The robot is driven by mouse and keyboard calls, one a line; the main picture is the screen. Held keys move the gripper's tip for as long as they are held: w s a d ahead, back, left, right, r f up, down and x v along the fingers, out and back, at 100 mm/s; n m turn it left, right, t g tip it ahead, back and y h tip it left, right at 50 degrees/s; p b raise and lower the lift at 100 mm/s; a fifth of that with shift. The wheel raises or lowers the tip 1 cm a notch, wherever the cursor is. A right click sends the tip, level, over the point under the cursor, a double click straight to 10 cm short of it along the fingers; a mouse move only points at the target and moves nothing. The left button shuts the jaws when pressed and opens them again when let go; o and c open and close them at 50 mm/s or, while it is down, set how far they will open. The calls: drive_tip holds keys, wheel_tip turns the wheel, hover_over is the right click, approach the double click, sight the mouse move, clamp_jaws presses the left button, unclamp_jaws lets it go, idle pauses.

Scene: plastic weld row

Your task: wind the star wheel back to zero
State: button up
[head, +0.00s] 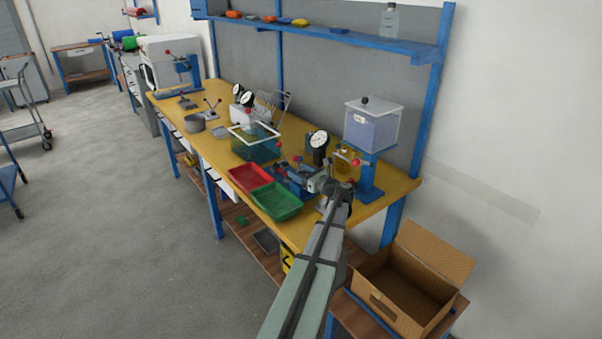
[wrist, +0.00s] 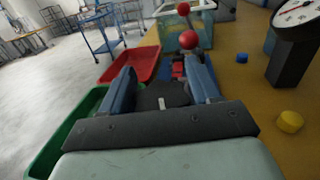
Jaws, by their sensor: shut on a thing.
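My gripper (wrist: 158,68) shows in the wrist view as two blue fingers set apart, with a dark grey part between them. It is shut on the star wheel, whose red ball knob (wrist: 189,39) stands just past the right fingertip. Another red knob shows beyond it at the top. Most of the wheel is hidden by the fingers, and I cannot read its zero mark. In the head view my gripper (head: 332,188) is at the small blue machine (head: 291,178) near the bench's front edge, and my arm hides the grip.
A red tray (head: 249,178) and a green tray (head: 277,201) lie left of the machine. A dial gauge (head: 319,140) stands close behind it. A blue stand with a clear box (head: 372,124) is to the right. A yellow cap (wrist: 290,122) lies on the bench.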

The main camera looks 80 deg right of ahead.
drive_tip(key=shift+n+t+y, duration=0.6)
drive_tip(key=shift+n+y, duration=0.1)
drive_tip(key=shift+y, duration=0.2)
drive_tip(key=o, duration=1)
drive_tip(key=shift+c, duration=0.2)
drive_tip(key=shift+a, duration=0.1)
drive_tip(key=v, duration=1.3)
drive_tip(key=shift+s+a, duration=0.2)
drive_tip(key=shift+s, duration=0.1)
